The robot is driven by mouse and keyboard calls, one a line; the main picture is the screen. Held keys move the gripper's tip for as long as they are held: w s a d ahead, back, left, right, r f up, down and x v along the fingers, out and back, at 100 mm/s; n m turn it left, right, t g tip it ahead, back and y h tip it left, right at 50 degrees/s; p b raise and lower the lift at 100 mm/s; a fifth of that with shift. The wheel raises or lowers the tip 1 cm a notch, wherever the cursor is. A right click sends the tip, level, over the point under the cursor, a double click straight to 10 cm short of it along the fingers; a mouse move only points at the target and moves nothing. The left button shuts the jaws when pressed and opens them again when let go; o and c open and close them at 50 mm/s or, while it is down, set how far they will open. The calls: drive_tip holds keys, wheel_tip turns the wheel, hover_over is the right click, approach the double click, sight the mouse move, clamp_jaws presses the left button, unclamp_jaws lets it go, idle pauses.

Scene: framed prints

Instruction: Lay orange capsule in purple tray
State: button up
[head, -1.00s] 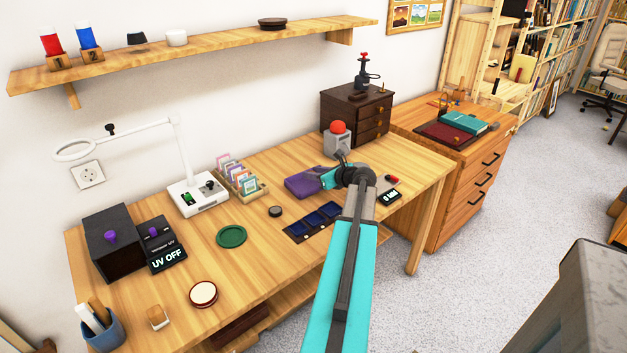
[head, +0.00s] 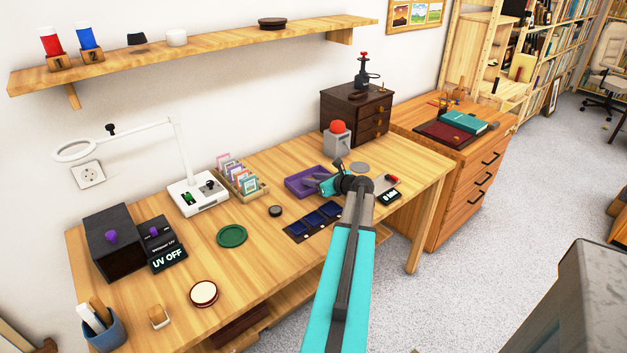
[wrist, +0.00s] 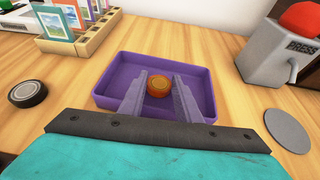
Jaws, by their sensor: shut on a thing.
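The orange capsule (wrist: 158,87) is a small round disc between the fingertips of my gripper (wrist: 160,88) in the wrist view. My gripper is shut on it. Both are over the inside of the purple tray (wrist: 115,65), a shallow rectangular tray with low walls. In the head view the purple tray (head: 291,187) is on the desk, with my gripper (head: 312,181) reaching over it from the right. Whether the capsule touches the tray floor cannot be told. The capsule is not clear in the head view.
A grey press with a red dome (wrist: 262,45) stands behind and right of the tray. A flat grey disc (wrist: 288,130) lies to the right, a dark round tin (wrist: 28,92) to the left. A rack of small framed prints (wrist: 75,25) stands at the back left.

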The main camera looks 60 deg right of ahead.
drive_tip(key=shift+a+f, duration=0.1)
drive_tip(key=shift+f, duration=0.4)
drive_tip(key=shift+s+a+f, duration=0.1)
drive_tip(key=shift+f, duration=0.15)
drive_tip(key=o, duration=1.1)
drive_tip(key=shift+a, duration=0.1)
drive_tip(key=shift+o, duration=0.2)
drive_tip(key=shift+r, duration=0.45)
drive_tip(key=v, duration=0.7)
drive_tip(key=b+v, duration=0.1)
drive_tip(key=v, duration=0.3)
drive_tip(key=shift+d+r, duration=0.2)
drive_tip(key=shift+r, duration=0.1)
drive_tip(key=shift+s+r, duration=0.2)
drive_tip(key=shift+s, duration=0.2)
